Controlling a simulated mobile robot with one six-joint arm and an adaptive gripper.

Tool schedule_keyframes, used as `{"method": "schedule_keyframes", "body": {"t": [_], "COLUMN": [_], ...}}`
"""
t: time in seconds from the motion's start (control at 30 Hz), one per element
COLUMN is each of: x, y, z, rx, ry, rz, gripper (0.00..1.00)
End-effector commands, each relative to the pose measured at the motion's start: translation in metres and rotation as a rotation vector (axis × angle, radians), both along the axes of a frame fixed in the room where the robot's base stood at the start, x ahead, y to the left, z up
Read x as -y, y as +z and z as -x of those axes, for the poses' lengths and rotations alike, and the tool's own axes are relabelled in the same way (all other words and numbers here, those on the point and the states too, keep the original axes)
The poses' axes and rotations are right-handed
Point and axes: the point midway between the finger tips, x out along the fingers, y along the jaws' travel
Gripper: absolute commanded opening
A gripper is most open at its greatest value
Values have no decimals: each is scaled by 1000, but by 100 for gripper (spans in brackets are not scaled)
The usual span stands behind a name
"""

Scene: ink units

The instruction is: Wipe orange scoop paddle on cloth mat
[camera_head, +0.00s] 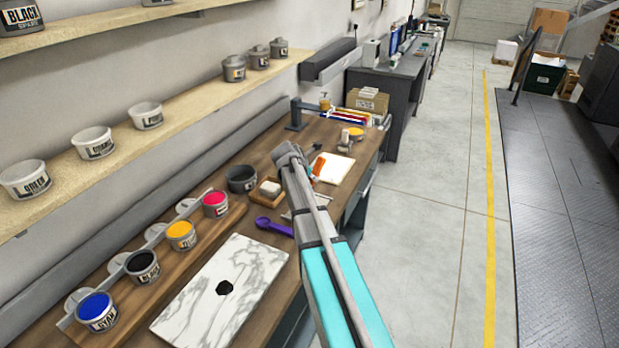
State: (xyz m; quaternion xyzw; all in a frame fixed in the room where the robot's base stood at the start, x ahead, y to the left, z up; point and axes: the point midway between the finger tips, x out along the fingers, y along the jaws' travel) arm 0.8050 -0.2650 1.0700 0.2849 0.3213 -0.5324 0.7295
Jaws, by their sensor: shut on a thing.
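The orange scoop paddle (318,166) shows as a small orange piece just right of my arm's wrist, over the left part of the white cloth mat (338,171). My gripper (312,160) is mostly hidden behind my own arm and is shut on the orange scoop paddle. The paddle's lower end is hard to make out, so I cannot tell whether it touches the mat. The mat lies flat on the wooden bench.
A purple scoop (274,227) lies on the bench by a marble slab (222,290) with a black ink blob. Open ink tubs, including magenta (216,204), stand in a rack at the left. A dark pot (241,179) and a small wooden tray (266,196) are left of my arm.

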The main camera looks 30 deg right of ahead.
Motion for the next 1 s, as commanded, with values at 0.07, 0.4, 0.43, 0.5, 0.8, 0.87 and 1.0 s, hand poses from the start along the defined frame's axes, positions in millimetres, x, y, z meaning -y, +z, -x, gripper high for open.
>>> {"method": "schedule_keyframes", "body": {"t": [0.07, 0.4, 0.43, 0.5, 0.8, 0.87, 1.0], "x": [0, -1, -1, -2, -6, -8, -10], "y": [0, -2, -3, -6, -28, -34, -46], "z": [0, 0, 0, 0, 1, 1, 1], "rx": [-1, 0, 0, 0, 1, 1, 0], "ry": [1, 0, 0, 0, 1, 1, 0], "rz": [0, 0, 0, 0, 0, 0, 0], "gripper": [0, 0, 0, 0, 0, 0, 0]}}
